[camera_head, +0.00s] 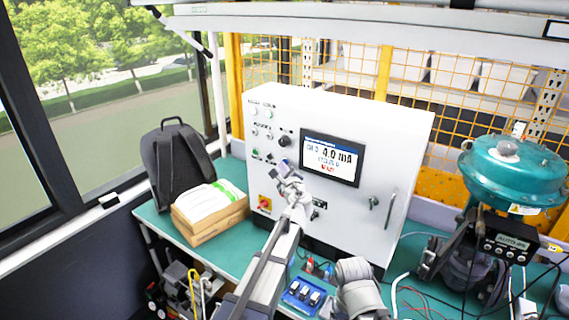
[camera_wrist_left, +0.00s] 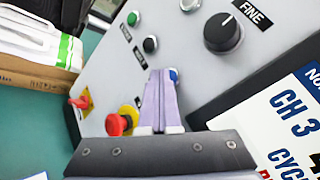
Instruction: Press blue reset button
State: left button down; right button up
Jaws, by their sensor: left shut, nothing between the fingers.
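The blue reset button (camera_wrist_left: 173,74) sits on the control panel face in the left wrist view. It is partly hidden behind the tips of my left gripper (camera_wrist_left: 160,76). The fingers are closed together with nothing between them, and their tips are at or very near the button; I cannot tell whether they touch it. In the head view my left gripper (camera_head: 286,172) is in front of the white control cabinet (camera_head: 380,140), left of the display (camera_head: 331,158). There it hides most of the button area.
Near the fingers are a red mushroom button (camera_wrist_left: 117,124), a red switch (camera_wrist_left: 79,102), a black button (camera_wrist_left: 150,44), a green button (camera_wrist_left: 133,18) and the black FINE knob (camera_wrist_left: 222,33). A box (camera_head: 210,208) stands left of the cabinet, and a teal actuator (camera_head: 513,172) stands at right.

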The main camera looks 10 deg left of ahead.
pick_arm(q)
jog(key=shift+s+a, duration=0.2)
jog(key=shift+s, duration=0.35)
jog(key=s, duration=0.1)
jog(key=s+a, duration=0.1)
jog(key=s, duration=0.2)
jog(key=shift+s+a, duration=0.35)
jog(key=shift+s, duration=0.05)
dwell(0.4)
jog(key=s+d+f+n+g+h, duration=0.1)
jog(key=s+d+f+n+g, duration=0.25)
jog(key=s+f+n, duration=0.35)
jog(key=s+d+f+n+g+h, duration=0.1)
jog(key=s+d+f+n+g, duration=0.1)
jog(key=s+f+n+g, duration=0.6)
jog(key=s+d+f+n+g+h, duration=0.1)
jog(key=s+d+f+g+h, duration=0.1)
jog(key=s+d, duration=0.3)
jog(key=s+d+f+n+g+h, duration=0.1)
jog(key=s+d, duration=0.4)
jog(key=s, duration=0.9)
notch_tip(320, 180, down, 2)
jog(key=shift+d+f+g+h, duration=0.15)
jog(key=shift+d+g+h, duration=0.25)
jog(key=shift+g+h, duration=0.25)
